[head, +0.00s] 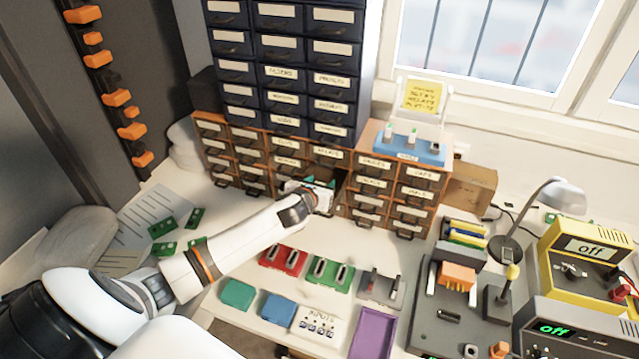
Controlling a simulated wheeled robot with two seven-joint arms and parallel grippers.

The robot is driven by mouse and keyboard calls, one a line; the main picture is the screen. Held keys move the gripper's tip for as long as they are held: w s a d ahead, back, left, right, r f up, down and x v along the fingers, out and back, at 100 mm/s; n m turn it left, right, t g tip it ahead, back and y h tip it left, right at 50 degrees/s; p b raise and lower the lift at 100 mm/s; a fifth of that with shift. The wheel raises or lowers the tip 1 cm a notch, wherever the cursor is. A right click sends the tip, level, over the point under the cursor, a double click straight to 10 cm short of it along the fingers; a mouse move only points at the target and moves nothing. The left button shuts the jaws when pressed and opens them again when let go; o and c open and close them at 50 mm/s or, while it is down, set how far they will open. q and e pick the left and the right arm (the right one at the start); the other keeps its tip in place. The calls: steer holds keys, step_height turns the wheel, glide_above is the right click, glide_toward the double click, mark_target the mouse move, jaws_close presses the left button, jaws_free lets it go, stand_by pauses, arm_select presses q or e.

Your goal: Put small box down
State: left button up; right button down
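My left arm reaches from the lower left to the middle of the workbench. My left gripper (322,187) is at the gap between the two orange-brown drawer cabinets, just above the bench. A small pale thing with green edges shows at its fingers; whether it is held, and whether it is the small box, I cannot tell. The fingertips are small and partly hidden by the wrist. A plain brown carton (470,190) stands on the bench right of the cabinets, apart from the gripper. My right gripper is not in view.
The right cabinet (396,190) bears a blue tray (412,150). Red (284,260) and green (330,271) holders, a purple tray (373,334) and a lamp (562,196) occupy the bench. Bare bench lies around (345,238).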

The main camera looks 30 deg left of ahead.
arm_select(q)
steer(key=shift+f, duration=0.1)
steer(key=shift+r, duration=0.2)
steer(key=shift+r+p, duration=0.3)
steer(key=shift+r, duration=0.25)
steer(key=b+v, duration=0.1)
steer(key=v, duration=1.1)
steer(key=shift+f, duration=0.15)
